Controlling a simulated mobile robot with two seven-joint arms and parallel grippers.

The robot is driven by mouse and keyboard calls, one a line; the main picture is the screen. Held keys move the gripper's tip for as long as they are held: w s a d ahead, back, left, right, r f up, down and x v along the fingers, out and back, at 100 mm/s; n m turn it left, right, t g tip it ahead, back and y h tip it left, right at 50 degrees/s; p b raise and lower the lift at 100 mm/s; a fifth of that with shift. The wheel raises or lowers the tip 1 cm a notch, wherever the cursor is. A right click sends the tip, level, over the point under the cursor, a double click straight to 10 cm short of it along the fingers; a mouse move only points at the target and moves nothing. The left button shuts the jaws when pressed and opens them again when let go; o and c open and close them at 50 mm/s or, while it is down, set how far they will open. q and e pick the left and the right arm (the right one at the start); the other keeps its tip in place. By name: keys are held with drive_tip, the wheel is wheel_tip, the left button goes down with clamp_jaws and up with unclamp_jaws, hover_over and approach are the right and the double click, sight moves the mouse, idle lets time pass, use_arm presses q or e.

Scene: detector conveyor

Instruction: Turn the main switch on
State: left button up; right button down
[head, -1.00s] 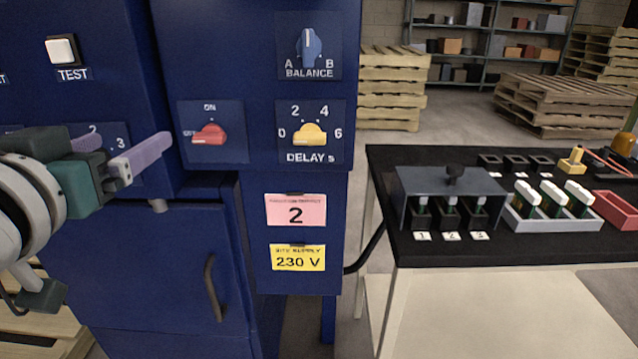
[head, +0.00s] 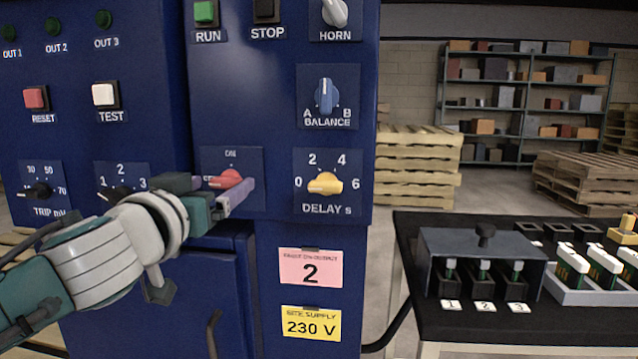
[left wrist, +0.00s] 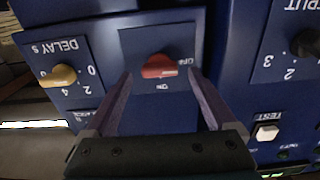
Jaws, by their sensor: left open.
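The main switch is a red rotary knob (head: 226,179) on a blue plate on the cabinet front. It lies horizontal, with its end towards the OFF label on the left and ON above it. My left gripper (head: 232,187) is at the knob in the head view, its fingers hiding part of the knob and plate. In the left wrist view the red knob (left wrist: 160,67) appears upside down between the two spread purple fingers of my left gripper (left wrist: 160,74). The fingers are open, with visible gaps to the knob. My right gripper is not in view.
The yellow DELAY knob (head: 325,184) is just right of the switch, and the blue BALANCE knob (head: 326,96) is above it. TRIP and OUTPUT selectors are on the left panel. A black table (head: 400,245) with a slotted grey holder (head: 470,252) stands at right.

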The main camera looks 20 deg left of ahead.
use_arm(q)
drive_tip(key=shift+w+a, duration=0.1)
drive_tip(key=shift+w, duration=0.35)
drive_tip(key=c, duration=1.4)
